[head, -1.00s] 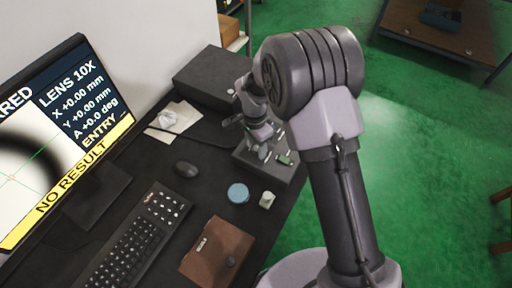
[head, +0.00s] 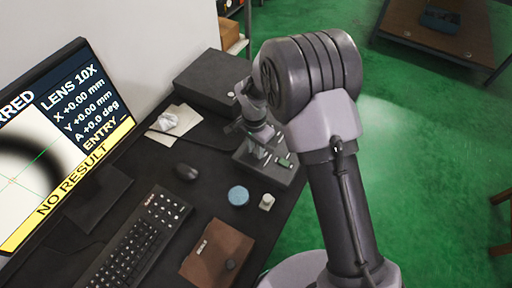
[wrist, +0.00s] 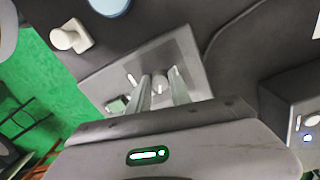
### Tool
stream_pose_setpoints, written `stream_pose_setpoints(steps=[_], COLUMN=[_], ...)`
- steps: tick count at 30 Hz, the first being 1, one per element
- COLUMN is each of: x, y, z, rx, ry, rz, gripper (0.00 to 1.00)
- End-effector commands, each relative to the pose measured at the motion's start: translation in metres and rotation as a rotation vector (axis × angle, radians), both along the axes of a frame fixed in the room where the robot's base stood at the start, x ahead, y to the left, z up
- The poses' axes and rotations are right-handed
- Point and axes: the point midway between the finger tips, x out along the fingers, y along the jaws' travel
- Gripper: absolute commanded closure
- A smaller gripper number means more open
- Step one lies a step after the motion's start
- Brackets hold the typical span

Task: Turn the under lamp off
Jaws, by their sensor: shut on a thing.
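A grey control box (head: 250,162) stands at the right edge of the dark desk. It also shows in the wrist view (wrist: 98,86), with a round knob (wrist: 159,86), small white levers and a green switch (wrist: 117,104) on its top. In the head view the green switch (head: 284,162) is on the box's right part. My gripper (wrist: 160,78) reaches down to the box top, its two fingers shut on the knob. No label shows which control belongs to the under lamp. The monitor (head: 70,130) shows a blurred dark ring on a bright field and "NO RESULT".
A blue disc (head: 238,195), a small pale cylinder (head: 267,201), a mouse (head: 186,172), a keyboard (head: 140,235) and a brown notebook (head: 215,250) lie on the desk. A dark case (head: 215,80) stands behind the box.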

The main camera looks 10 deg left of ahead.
Motion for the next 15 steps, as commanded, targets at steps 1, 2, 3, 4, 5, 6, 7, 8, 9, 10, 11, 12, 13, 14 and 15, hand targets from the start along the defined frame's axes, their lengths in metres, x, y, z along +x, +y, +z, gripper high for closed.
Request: stream_pose_setpoints(steps=[1, 2, 3, 4, 5, 6, 7, 8, 9, 10, 11, 12, 13, 14, 15], x=[-0.0001, -0.0002, -0.0004, -0.0004, -0.0004, -0.0004, -0.0004, -0.0005, -0.0005, -0.0006, -0.0007, -0.0008, -0.0008, -0.0008, -0.0008], y=[0.0, 0.0, 0.0, 0.0, -0.0001, -0.0001, -0.0001, -0.0002, -0.0003, -0.0004, -0.0004, -0.0005, -0.0006, -0.0006, -0.0006], z=[0.0015, 0.0016, 0.0017, 0.0018, 0.0018, 0.0018, 0.0018, 0.0017, 0.0017, 0.0016, 0.0016, 0.0016, 0.0016, 0.0016, 0.0016], rx=[0.0, 0.0, 0.0, -0.001, 0.0, 0.0, 0.0, 0.0, 0.0, 0.0, -0.001, 0.0, 0.0, 0.0, 0.0], ry=[0.0, 0.0, 0.0, 0.001, 0.0, 0.0, 0.0, 0.0, 0.0, 0.0, 0.001, 0.001, 0.001, 0.001, 0.0], rz=[0.033, 0.06, 0.095, 0.123, 0.151, 0.19, 0.218, 0.247, 0.285, 0.314, 0.342, 0.38, 0.409, 0.438, 0.476], gripper=[1.0, 1.0, 1.0, 1.0, 1.0, 1.0, 1.0, 1.0, 1.0, 1.0, 1.0, 1.0, 1.0, 1.0, 1.0])
